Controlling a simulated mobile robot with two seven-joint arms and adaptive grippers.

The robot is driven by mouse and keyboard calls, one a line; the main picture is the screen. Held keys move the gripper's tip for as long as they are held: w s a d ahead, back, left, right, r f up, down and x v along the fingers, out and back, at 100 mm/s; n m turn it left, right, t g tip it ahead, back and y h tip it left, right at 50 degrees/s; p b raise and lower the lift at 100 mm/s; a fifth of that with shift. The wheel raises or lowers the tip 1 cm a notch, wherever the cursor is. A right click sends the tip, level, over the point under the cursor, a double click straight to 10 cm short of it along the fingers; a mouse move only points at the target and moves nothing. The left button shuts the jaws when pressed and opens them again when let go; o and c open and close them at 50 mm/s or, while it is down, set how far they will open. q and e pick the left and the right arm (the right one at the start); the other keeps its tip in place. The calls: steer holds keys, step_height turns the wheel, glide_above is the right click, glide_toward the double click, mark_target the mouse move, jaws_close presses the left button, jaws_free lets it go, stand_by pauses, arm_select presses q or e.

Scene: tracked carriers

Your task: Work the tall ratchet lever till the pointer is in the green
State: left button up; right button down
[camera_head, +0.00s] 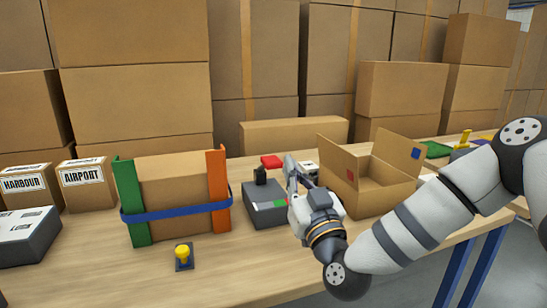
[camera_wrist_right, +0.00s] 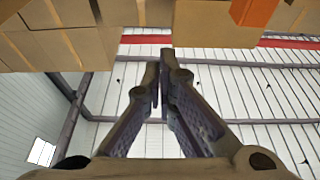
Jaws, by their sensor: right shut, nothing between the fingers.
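A grey box-shaped device (camera_head: 264,213) stands on the wooden table, with a short black upright part (camera_head: 260,175) on top that may be the ratchet lever. A pale strip with small coloured patches shows on its top; I cannot make out a pointer on it. My right gripper (camera_head: 291,166) is just right of the device, its fingers pointing up and shut with nothing between them. The shut fingers also show in the right wrist view (camera_wrist_right: 160,72), against the wall and ceiling. My right gripper partly hides the device's right side. My left gripper is not in view.
A carton (camera_head: 171,178) between green and orange corner posts, with a blue strap around it, stands left of the device. A yellow knob (camera_head: 182,252) is in front of it. An open carton (camera_head: 375,190) is on the right. The front of the table is mostly clear.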

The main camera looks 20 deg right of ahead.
step_height(320, 180, up, 3)
steer(key=b, duration=0.1)
glide_above(266, 167)
steer(key=s+d, duration=0.2)
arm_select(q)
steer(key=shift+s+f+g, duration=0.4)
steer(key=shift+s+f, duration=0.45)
arm_select(e)
step_height(266, 167, down, 4)
steer(key=shift+r, duration=0.1)
